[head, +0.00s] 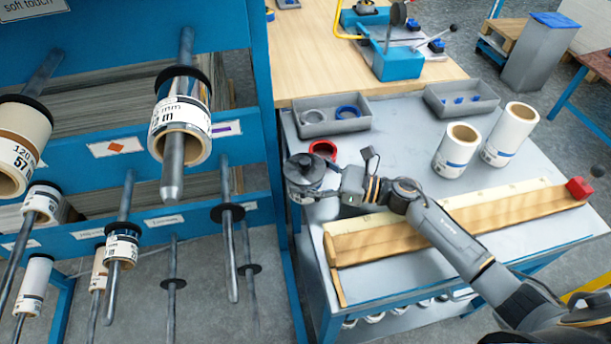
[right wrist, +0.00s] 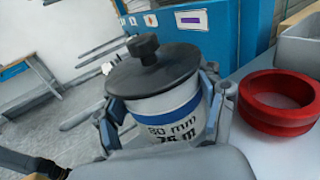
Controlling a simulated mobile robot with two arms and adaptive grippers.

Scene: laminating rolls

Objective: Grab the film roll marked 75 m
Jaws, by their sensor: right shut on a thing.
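My right gripper (head: 313,180) is at the left end of the blue cart's grey top. It is shut around a white-labelled film roll (right wrist: 178,110) with a black disc and knob on top. The label reads "80 mm" and, below it, what looks like "75 m", partly hidden by the gripper. In the right wrist view, the fingers (right wrist: 165,118) grip the roll from both sides. I cannot tell whether the roll touches the cart top. In the head view, mostly its black disc (head: 304,165) shows. My left gripper is not in view.
A red ring (head: 323,150) lies close beside the held roll. A rack with several rolls on pegs (head: 182,115) stands at left. Two white rolls (head: 455,150) stand on the cart behind a wooden trough (head: 470,222). Grey bins (head: 331,116) line the cart's back.

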